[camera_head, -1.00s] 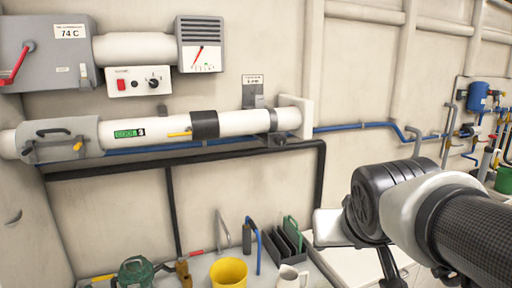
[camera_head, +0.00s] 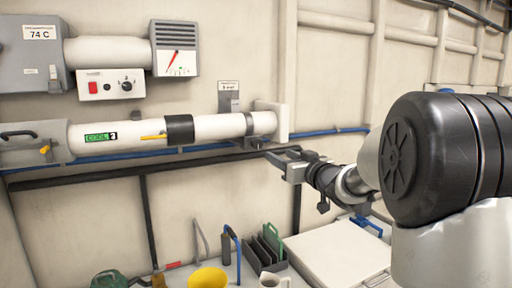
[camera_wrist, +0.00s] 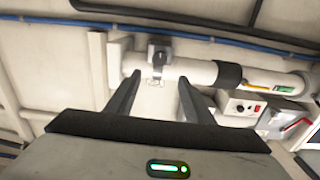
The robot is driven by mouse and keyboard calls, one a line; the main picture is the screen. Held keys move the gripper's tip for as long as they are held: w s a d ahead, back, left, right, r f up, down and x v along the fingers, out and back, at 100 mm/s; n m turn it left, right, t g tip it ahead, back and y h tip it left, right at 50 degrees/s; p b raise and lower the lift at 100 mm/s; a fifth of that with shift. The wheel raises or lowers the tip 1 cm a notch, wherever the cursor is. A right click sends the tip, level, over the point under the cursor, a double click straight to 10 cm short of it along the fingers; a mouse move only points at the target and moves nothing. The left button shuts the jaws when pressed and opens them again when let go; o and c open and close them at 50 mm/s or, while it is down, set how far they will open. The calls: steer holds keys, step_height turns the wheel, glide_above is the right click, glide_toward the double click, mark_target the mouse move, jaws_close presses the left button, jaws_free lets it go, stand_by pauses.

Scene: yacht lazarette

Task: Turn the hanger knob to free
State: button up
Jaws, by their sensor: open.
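The hanger bracket (camera_head: 229,97), a grey plate with a small label, stands behind the right end of the white tube (camera_head: 215,126). A grey band (camera_head: 249,123) wraps the tube beside it, and small grey fittings sit under the tube there. In the wrist view the hanger (camera_wrist: 159,52) shows inverted, with a dark knob-like part; its turned position is too small to tell. My gripper (camera_head: 279,156) is open and empty, just below and right of the band. In the wrist view its two fingers (camera_wrist: 159,82) stand apart, framing the hanger area, with no visible contact.
A black pipe (camera_head: 90,176) and blue line run below the tube. A yellow bucket (camera_head: 208,277), mug and rack stand on the bench below.

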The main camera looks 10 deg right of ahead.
mark_target(258, 144)
steer(key=p+x, duration=0.1)
steer(key=x, duration=1.4)
steer(key=shift+p, duration=0.3)
steer(key=c, duration=1)
steer(key=shift+c, duration=0.2)
